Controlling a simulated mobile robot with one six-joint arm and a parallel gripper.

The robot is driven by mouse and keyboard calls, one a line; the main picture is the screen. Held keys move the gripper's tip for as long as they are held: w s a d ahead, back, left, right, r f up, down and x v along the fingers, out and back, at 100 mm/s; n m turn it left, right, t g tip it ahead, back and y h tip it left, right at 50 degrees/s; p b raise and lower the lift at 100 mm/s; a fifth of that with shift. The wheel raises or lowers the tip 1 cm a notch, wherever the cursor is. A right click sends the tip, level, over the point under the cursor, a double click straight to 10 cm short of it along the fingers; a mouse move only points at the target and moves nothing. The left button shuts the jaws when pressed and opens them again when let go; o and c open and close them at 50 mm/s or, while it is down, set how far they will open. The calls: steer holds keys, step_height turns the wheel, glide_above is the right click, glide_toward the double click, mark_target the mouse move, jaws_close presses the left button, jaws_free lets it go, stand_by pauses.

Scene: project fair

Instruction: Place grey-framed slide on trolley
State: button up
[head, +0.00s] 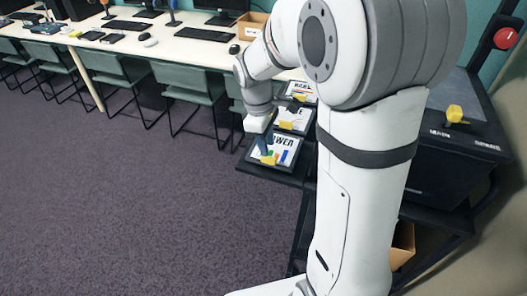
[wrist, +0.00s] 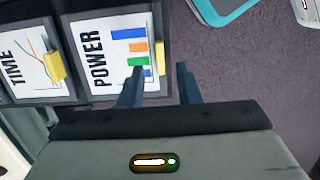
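Three framed slides lie in a row on a dark ledge (head: 262,172) in the head view. The nearest, the POWER slide (head: 286,143), has a dark grey frame and a bar chart, and it fills the upper middle of the wrist view (wrist: 100,50). Its yellow tab (wrist: 161,62) sits at its right edge there. A TIME slide (wrist: 22,50), also dark-framed, lies beside it. My gripper (wrist: 160,72) is open, one finger over the POWER slide and the other past its edge, with the yellow tab between them. I see no grip on it. I cannot tell which part is the trolley.
A dark stand (head: 480,135) with MAIN and SPARE labels and a yellow piece (head: 455,114) is at right. Green chairs (head: 187,84) line a desk (head: 170,45). The carpet (head: 130,210) at left is clear.

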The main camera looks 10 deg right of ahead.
step_height(320, 180, up, 6)
steer(key=s+d+m+t+y, duration=0.1)
steer(key=s+m+t, duration=0.2)
steer(key=s+m, duration=0.8)
steer(key=s, duration=0.5)
steer(key=shift+y, duration=0.3)
steer(key=shift+d+f, duration=0.1)
step_height(320, 180, up, 3)
steer(key=p, duration=0.3)
steer(key=shift+s+f+t, duration=0.1)
steer(key=shift+t, duration=0.2)
